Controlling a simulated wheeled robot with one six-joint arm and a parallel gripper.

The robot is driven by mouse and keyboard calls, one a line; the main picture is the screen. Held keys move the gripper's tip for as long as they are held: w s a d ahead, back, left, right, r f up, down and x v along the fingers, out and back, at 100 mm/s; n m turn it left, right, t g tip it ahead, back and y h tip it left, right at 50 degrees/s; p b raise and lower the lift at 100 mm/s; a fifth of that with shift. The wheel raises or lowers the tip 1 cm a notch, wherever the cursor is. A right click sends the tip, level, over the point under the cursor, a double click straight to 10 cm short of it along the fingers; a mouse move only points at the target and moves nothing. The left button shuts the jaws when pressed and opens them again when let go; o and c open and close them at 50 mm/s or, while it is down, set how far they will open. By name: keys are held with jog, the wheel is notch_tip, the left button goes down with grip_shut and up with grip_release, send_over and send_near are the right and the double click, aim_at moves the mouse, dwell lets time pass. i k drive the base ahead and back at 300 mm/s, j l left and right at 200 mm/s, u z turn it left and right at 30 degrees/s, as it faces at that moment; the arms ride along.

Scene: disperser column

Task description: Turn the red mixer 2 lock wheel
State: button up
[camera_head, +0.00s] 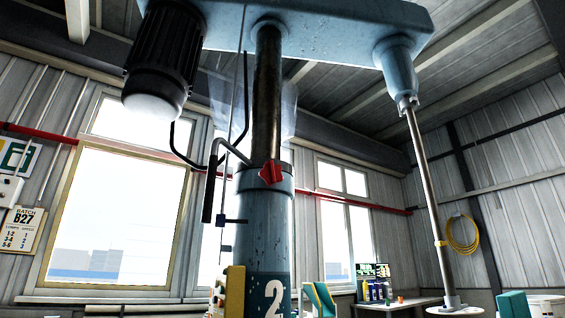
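The red lock wheel (271,173) is a small, angular red knob on the collar at the top of the blue-grey column (264,230), slightly left of the picture's middle. The column carries a white "2" low on its front. A dark steel post (267,95) rises from the collar to the blue overhead arm (315,22) of the mixer. A bent dark handle (209,180) stands just left of the wheel. I cannot make out my gripper in this view, and nothing is seen touching the wheel.
A dark motor (163,60) hangs at the upper left. A long mixing shaft (430,200) hangs at the right, ending in a disc. A yellow part (234,292) stands beside the column's lower left. A table (400,304) with small items stands behind. The space right of the wheel looks clear.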

aim_at(271, 174)
jog(key=k+l, duration=0.1)
jog(key=i+j+z, duration=0.1)
jog(key=z, duration=0.25)
jog(key=j+z, duration=0.1)
jog(key=z, duration=0.3)
jog(key=i+j+z, duration=0.1)
jog(key=j, duration=0.25)
jog(key=i+j+z, duration=0.25)
jog(key=i+j, duration=0.15)
jog(key=j, duration=0.35)
jog(key=i+j+z, duration=0.15)
jog(key=j, duration=0.25)
jog(key=i+j+z, duration=0.1)
jog(key=j, duration=0.25)
